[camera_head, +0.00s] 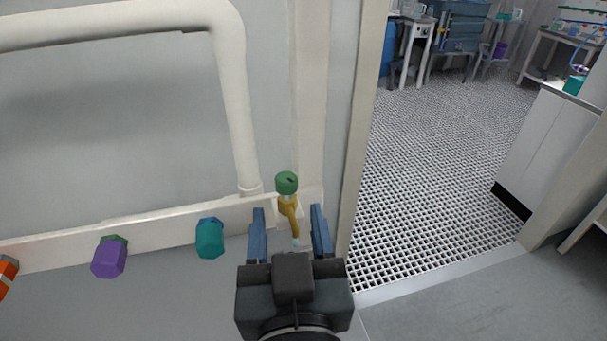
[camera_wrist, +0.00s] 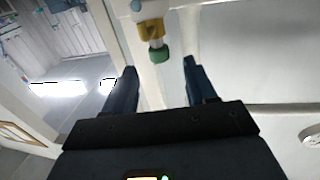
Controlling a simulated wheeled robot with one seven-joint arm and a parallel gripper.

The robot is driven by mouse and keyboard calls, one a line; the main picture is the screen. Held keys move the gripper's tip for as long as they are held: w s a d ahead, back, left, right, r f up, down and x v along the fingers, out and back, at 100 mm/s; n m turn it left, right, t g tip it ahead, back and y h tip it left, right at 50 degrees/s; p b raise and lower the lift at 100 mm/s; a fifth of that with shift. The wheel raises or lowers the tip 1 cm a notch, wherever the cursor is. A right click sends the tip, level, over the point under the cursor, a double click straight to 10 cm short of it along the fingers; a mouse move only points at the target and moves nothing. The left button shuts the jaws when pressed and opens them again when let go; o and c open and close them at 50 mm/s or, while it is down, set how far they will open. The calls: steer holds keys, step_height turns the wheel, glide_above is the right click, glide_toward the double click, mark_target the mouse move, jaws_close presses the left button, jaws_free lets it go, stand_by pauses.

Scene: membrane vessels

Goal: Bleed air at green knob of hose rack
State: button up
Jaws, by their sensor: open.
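The green knob (camera_head: 287,183) sits on top of a brass valve (camera_head: 289,210) at the right end of the pale hose rack rail (camera_head: 170,228). My gripper (camera_head: 290,213) is open, with its blue fingers on either side of the valve in the head view. The knob stands slightly beyond the fingertips there. In the wrist view the green knob (camera_wrist: 158,55) hangs under the brass body, between and just beyond my open fingers (camera_wrist: 160,65). I see no contact between fingers and knob.
Teal (camera_head: 209,238), purple (camera_head: 109,257) and orange (camera_head: 6,272) fittings sit along the rail to the left. A white pipe (camera_head: 236,100) comes down left of the valve. A door-frame post (camera_head: 358,120) stands close on the right, with open grated floor (camera_head: 440,170) beyond.

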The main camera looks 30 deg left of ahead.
mark_target(282, 193)
steer(key=shift+p+x, duration=0.8)
steer(key=shift+x, duration=3.05)
steer(key=shift+d+f, duration=0.1)
steer(key=shift+d, duration=0.05)
steer(key=shift+c, duration=0.5)
steer(key=c, duration=0.8)
steer(key=shift+f+m+t+h+b, duration=0.3)
steer(key=shift+f+h+b, duration=0.1)
steer(key=shift+b, duration=0.7)
steer(key=shift+c, duration=0.2)
steer(key=m+t+h+b, duration=0.1)
steer(key=b, duration=0.2)
steer(key=shift+h, duration=0.4)
steer(key=m+t+h+b, duration=0.1)
steer(key=m+h+b, duration=0.1)
steer(key=b, duration=0.1)
steer(key=shift+b, duration=0.4)
steer(key=shift+r+m+t+h+b, duration=0.3)
steer(key=shift+m+t+h+b, duration=0.35)
steer(key=shift+h, duration=0.55)
steer(key=o, duration=0.9)
